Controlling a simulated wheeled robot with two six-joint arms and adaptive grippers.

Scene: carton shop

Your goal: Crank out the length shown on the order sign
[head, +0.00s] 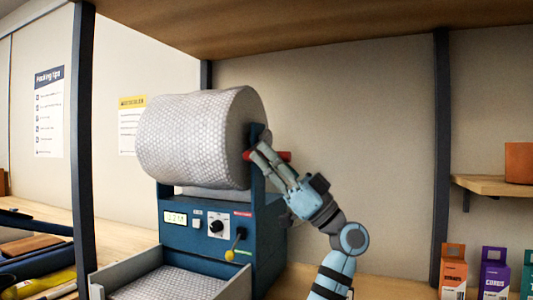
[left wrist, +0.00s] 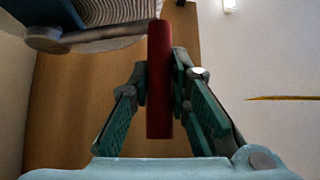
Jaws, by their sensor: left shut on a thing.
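A large roll of bubble wrap (head: 190,140) sits on a blue dispenser machine (head: 193,241). The red crank handle (head: 283,156) sticks out at the roll's right end; in the left wrist view the red handle (left wrist: 159,80) stands upright between the fingers. My left gripper (head: 268,163) is shut on this handle. A small lit display (head: 175,217) on the machine's front seems to read "12M", but is blurred. No separate order sign can be made out. My right gripper is not in view.
A grey-walled tray (head: 125,274) with bubble wrap lies in front of the machine. A yellow-knobbed lever (head: 235,245) and a dial (head: 217,226) are on its front. Coloured cartons (head: 494,272) stand at the right, below a wooden shelf (head: 490,185). Dark posts frame the bench.

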